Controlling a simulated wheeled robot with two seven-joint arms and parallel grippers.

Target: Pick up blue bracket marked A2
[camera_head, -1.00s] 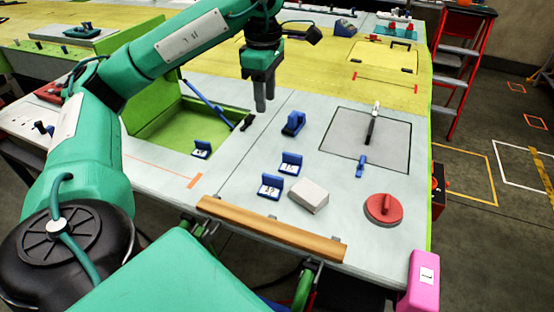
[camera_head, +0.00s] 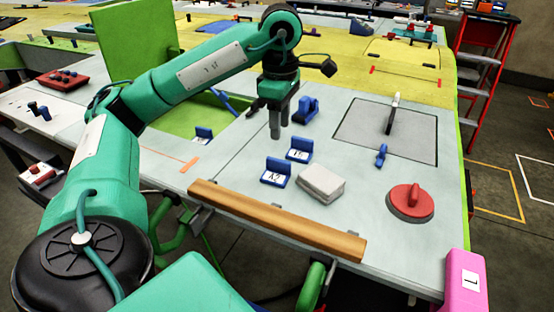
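A blue bracket with a white label that appears to read A2 (camera_head: 276,173) stands on the light grey table top, left of a pale block. A similar blue bracket (camera_head: 299,150) stands just behind it, with a label too small to read surely. A third blue bracket (camera_head: 203,135) stands further left by the green recess. My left gripper (camera_head: 279,131) points down above the table, behind the two near brackets and touching neither. Its two fingers look apart, with nothing between them. My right gripper is not in view.
A pale block (camera_head: 320,184) sits right of the brackets. A blue clamp-like part (camera_head: 306,109) stands close to my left gripper. A wooden bar (camera_head: 275,220) runs along the front edge. A red-handled disc (camera_head: 411,202) and a grey mat (camera_head: 360,125) lie right.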

